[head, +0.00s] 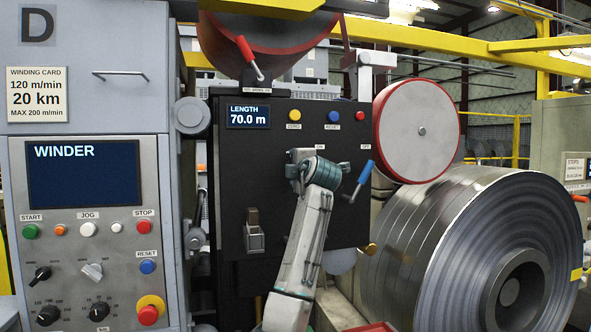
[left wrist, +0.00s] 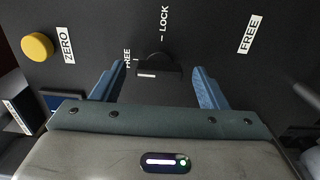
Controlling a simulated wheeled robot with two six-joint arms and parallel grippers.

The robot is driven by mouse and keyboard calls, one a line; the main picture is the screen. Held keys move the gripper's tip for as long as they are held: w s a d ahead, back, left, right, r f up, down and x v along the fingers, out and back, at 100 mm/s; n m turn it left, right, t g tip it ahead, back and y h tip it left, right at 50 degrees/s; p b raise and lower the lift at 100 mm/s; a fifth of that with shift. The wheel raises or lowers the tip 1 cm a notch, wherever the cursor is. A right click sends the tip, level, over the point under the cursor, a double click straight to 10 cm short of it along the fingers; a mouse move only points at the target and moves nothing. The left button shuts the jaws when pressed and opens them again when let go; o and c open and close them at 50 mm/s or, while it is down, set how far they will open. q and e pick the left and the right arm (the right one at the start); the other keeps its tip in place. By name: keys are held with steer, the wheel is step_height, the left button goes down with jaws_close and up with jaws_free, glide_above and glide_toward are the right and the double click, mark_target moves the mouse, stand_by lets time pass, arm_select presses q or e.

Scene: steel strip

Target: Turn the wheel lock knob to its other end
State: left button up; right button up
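The wheel lock knob (left wrist: 160,66) is a small dark knob on the black panel in the left wrist view. A FREE label lies at its left and a LOCK label above it. A white mark on the knob sits on the FREE side. My left gripper (left wrist: 160,70) is open, with one blue finger on each side of the knob and visible gaps between. I cannot tell how deep the fingertips reach. In the head view my left arm's wrist (head: 322,172) is in front of the panel and hides the knob and fingers. My right gripper is not in view.
The black panel (head: 275,180) has a blue-handled lever (head: 365,173) close right of my wrist. A yellow button (left wrist: 37,46) shows in the left wrist view. A red-handled lever (head: 246,49) is above. A steel coil (head: 480,250) stands right, the WINDER cabinet (head: 85,150) left.

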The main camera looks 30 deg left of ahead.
arm_select(q)
steer(key=b+v, duration=0.1)
steer(key=v, duration=0.9)
steer(key=shift+s+d+b, duration=0.25)
steer(key=shift+s+b, duration=0.1)
steer(key=shift+b, duration=0.05)
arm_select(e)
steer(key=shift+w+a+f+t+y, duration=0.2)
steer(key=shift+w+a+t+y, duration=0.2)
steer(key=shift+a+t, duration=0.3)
